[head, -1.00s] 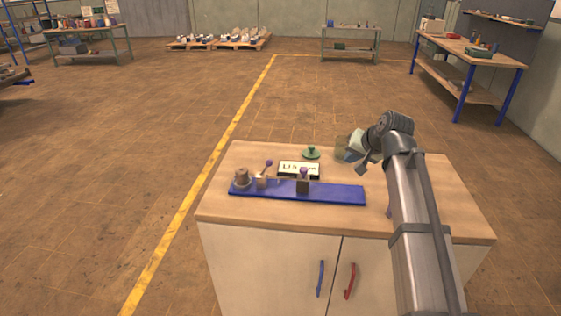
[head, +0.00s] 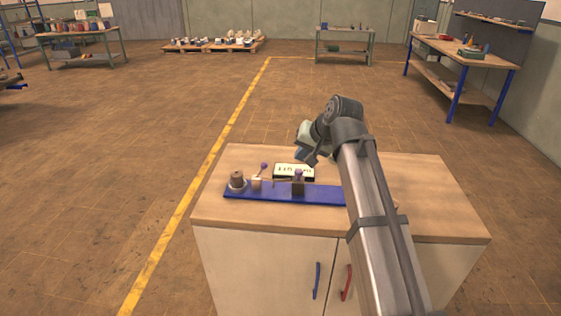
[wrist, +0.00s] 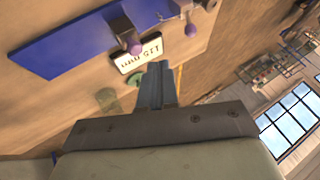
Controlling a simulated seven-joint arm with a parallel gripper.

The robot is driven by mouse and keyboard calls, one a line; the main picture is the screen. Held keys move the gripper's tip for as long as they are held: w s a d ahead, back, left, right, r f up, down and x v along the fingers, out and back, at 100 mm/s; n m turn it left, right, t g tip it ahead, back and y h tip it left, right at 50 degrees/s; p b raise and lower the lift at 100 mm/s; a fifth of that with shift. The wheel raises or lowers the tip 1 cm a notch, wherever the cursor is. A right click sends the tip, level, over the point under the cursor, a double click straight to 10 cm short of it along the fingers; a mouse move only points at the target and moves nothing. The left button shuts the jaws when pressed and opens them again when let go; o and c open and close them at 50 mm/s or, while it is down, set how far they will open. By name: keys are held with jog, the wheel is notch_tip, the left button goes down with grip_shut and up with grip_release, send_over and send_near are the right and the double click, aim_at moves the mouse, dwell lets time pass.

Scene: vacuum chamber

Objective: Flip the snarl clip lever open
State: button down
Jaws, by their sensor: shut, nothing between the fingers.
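A blue base plate (head: 325,196) lies along the left part of the cabinet top. On it a lever with a purple ball knob (head: 264,166) leans up from a pale block, and a dark block with a purple knob (head: 298,174) stands to its right. Both knobs show in the wrist view, one (wrist: 135,47) near the plate's edge, the other (wrist: 191,30) to its right. I cannot tell which part is the snarl clip. My gripper (head: 312,159) is shut and empty, above and behind the plate; its fingers (wrist: 157,84) touch nothing visible.
A brown cylindrical part (head: 237,178) stands at the plate's left end. A black-framed white sign (head: 291,171) lies behind the plate. In the wrist view, a green item (wrist: 135,81) is partly hidden by the fingers. The left front of the cabinet top (head: 250,217) is clear.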

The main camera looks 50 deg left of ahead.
aim_at(261, 170)
jog(key=s+a+f, duration=0.2)
jog(key=a+f, duration=0.5)
jog(key=a, duration=0.2)
jog(key=shift+a+f, duration=0.15)
jog(key=shift+f, duration=0.15)
jog(key=shift+s, duration=0.1)
jog(key=shift+a+r, duration=0.1)
jog(key=shift+r, duration=0.05)
